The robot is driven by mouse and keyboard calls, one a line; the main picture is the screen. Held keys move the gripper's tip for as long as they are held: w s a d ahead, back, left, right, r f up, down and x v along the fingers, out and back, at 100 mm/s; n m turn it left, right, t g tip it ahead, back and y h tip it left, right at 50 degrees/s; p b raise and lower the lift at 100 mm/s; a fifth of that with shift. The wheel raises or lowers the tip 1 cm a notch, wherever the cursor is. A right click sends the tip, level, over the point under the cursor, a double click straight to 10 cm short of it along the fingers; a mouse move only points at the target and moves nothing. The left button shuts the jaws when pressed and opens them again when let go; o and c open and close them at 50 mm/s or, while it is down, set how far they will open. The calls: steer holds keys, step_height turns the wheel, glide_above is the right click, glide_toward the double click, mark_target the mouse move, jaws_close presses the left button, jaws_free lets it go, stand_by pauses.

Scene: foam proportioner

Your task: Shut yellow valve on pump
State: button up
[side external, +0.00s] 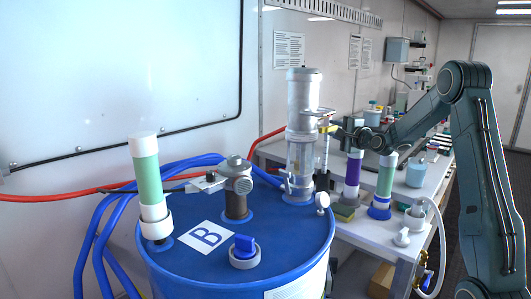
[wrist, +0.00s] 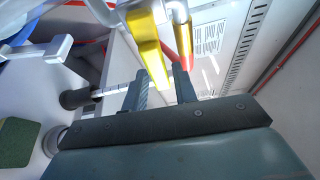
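The pump (side external: 303,95) is a white and clear upright cylinder on top of the blue drum (side external: 190,268). Its yellow valve (side external: 328,129) sticks out to the right at mid-height in the side view. In the wrist view the yellow valve handle (wrist: 147,42) is large and near, its free end reaching down to the gap between my fingertips. My gripper (side external: 340,132) is right beside the valve. In the wrist view its two dark fingers (wrist: 161,74) are apart, with the handle's end between or just beyond them. I cannot tell whether they touch it.
A green-and-white cylinder (side external: 148,180), a metal fitting (side external: 237,185) and a blue-capped port (side external: 244,247) stand on the drum. Blue and red hoses run behind. A bench (side external: 360,227) with purple and green cylinders and bottles lies to the right, below my arm.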

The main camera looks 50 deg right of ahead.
jaws_close()
steer(key=shift+r+n, duration=0.2)
steer(key=shift+n, duration=0.2)
steer(key=shift+o, duration=1.8)
jaws_free()
steer(key=shift+s, duration=0.1)
steer(key=v, duration=1.3)
steer(key=shift+s+a, duration=0.2)
steer(key=shift+a, duration=0.05)
steer(key=shift+f, duration=0.1)
